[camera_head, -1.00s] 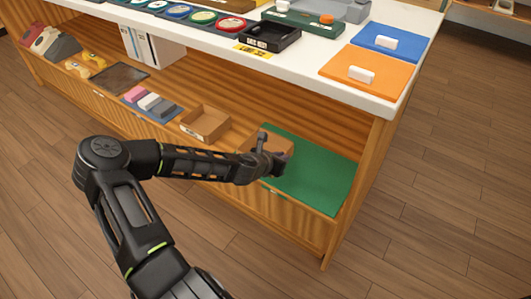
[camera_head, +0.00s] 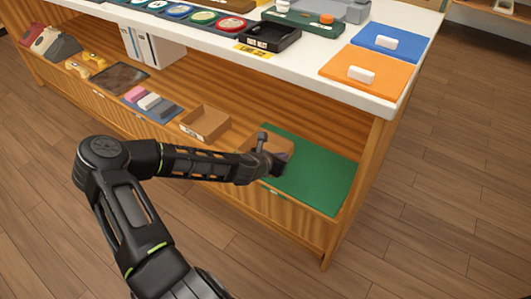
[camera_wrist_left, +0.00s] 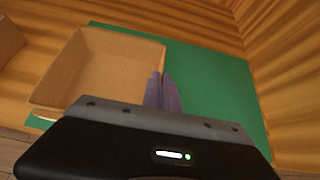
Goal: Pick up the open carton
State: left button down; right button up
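The open carton (camera_wrist_left: 105,62) is a brown, open-topped box. In the left wrist view it stands at the left part of the green mat, and its inside shows. In the head view the carton (camera_head: 279,144) is partly hidden behind my left gripper (camera_head: 275,165). In the wrist view the fingers of my left gripper (camera_wrist_left: 163,92) are close together at the carton's right wall and look shut on it. I cannot tell whether the carton's base is off the mat. My right gripper is not in view.
The green mat (camera_head: 318,182) lies on the lower shelf's right end. A second brown box (camera_head: 205,123) stands to the left, beside a blue mat with coloured blocks (camera_head: 150,102).

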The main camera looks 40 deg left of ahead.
pick_arm(q)
jog(key=shift+r, duration=0.1)
dwell(0.5)
